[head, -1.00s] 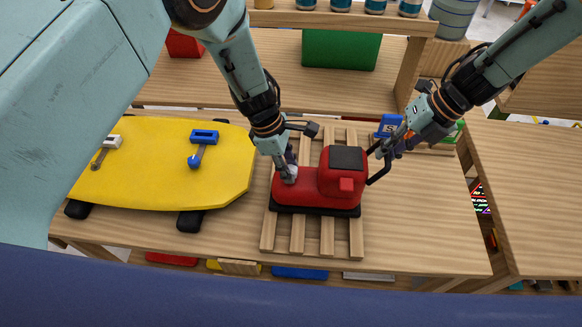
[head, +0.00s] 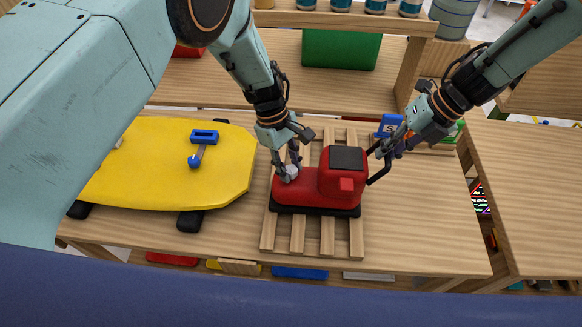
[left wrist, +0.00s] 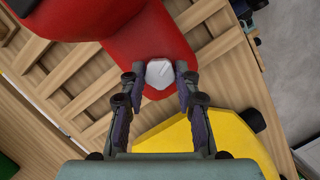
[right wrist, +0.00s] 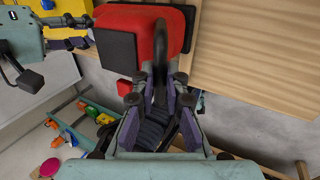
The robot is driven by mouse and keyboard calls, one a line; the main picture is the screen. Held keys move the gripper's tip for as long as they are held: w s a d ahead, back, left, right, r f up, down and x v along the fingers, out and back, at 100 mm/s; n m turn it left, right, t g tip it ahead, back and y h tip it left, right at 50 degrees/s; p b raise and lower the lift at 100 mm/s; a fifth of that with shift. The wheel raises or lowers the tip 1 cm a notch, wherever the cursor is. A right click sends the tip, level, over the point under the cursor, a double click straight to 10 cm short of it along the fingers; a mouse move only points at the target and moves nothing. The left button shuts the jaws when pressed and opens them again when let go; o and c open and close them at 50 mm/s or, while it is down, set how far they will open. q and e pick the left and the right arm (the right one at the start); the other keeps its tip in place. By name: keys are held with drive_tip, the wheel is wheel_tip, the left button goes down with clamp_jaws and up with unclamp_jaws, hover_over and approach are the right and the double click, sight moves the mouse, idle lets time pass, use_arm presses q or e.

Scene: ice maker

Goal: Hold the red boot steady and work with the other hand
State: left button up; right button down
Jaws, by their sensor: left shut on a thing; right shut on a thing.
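The red boot (head: 322,185) stands upright on a slatted wooden rack (head: 297,235), black sole down and toe to the left. A black loop (head: 380,172) sticks out at its right side. My right gripper (head: 384,150) is shut on this loop; the right wrist view shows the loop (right wrist: 160,80) between the fingers. A small whitish lump (left wrist: 159,73) lies against the toe. My left gripper (head: 286,163) is over the toe, shut on the lump, with a finger on each side of it in the left wrist view. My fingers hide part of it in the head view.
A yellow board (head: 150,175) with a blue-handled tool (head: 203,138) lies left of the rack. A blue box (head: 389,125) stands behind my right gripper. A shelf with a green box (head: 341,50) stands behind.

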use_arm(q)
drive_tip(key=shift+m, duration=0.6)
drive_tip(key=shift+w+d+m+g+y, duration=0.15)
drive_tip(key=shift+m+g+y, duration=0.15)
drive_tip(key=shift+m, duration=0.7)
drive_tip(key=o, duration=0.5)
drive_tip(key=shift+m, duration=0.4)
drive_tip(key=shift+o, duration=1.3)
drive_tip(key=shift+r, duration=3)
drive_tip(key=shift+r, duration=0.15)
